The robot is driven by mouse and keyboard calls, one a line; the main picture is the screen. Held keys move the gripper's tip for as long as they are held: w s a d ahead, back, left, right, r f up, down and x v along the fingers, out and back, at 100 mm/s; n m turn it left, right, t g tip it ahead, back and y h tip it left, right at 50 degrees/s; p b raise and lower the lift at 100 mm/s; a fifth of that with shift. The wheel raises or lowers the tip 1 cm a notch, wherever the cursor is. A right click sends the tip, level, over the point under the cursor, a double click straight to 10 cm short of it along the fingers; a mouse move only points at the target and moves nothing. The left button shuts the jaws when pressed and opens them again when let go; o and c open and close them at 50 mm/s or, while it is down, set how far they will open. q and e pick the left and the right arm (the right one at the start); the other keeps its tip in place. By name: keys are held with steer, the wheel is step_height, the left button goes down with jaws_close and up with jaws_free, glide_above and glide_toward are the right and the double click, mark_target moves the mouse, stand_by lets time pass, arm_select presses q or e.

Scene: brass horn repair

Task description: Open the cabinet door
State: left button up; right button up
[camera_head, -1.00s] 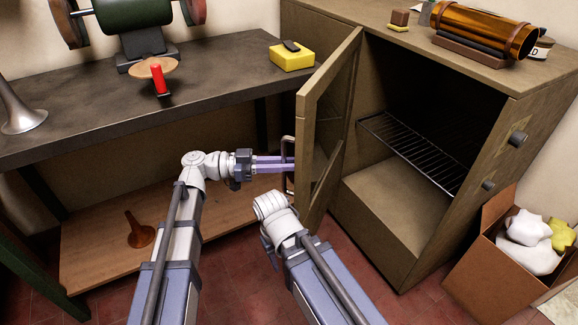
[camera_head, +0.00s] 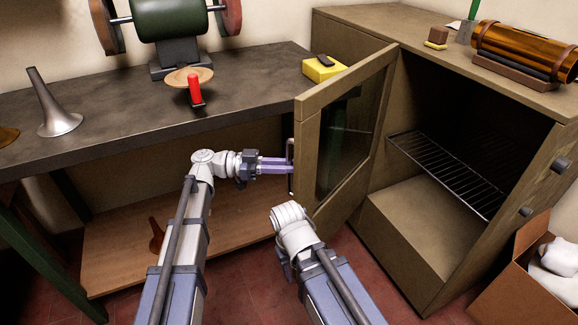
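The cabinet (camera_head: 420,245) stands at the right with its dark inside and a wire shelf (camera_head: 445,170) showing. Its wooden-framed glass door (camera_head: 310,155) stands well open, swung out toward the left. A slim upright handle (camera_head: 290,150) is on the door's outer left edge. My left gripper (camera_head: 288,166) is at the handle, its two purple fingers close together and seemingly closed around it. The fingertips are partly hard to make out against the handle. My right arm's white wrist is just below the door, and its gripper does not show.
A dark workbench (camera_head: 110,110) with a grinder (camera_head: 168,25), a red-handled tool (camera_head: 195,92) and a silver bell (camera_head: 58,115) is at the left. A cardboard box (camera_head: 510,285) stands at the lower right. The tiled floor (camera_head: 240,280) shows between bench and cabinet.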

arm_select(q)
steer(key=o, duration=0.4)
steer(key=shift+w+a, duration=0.15)
steer(key=shift+a, duration=1.15)
steer(key=shift+w+a, duration=0.2)
steer(key=shift+a, duration=1.1)
steer(key=shift+w+a, duration=0.15)
steer(key=shift+a, duration=1.15)
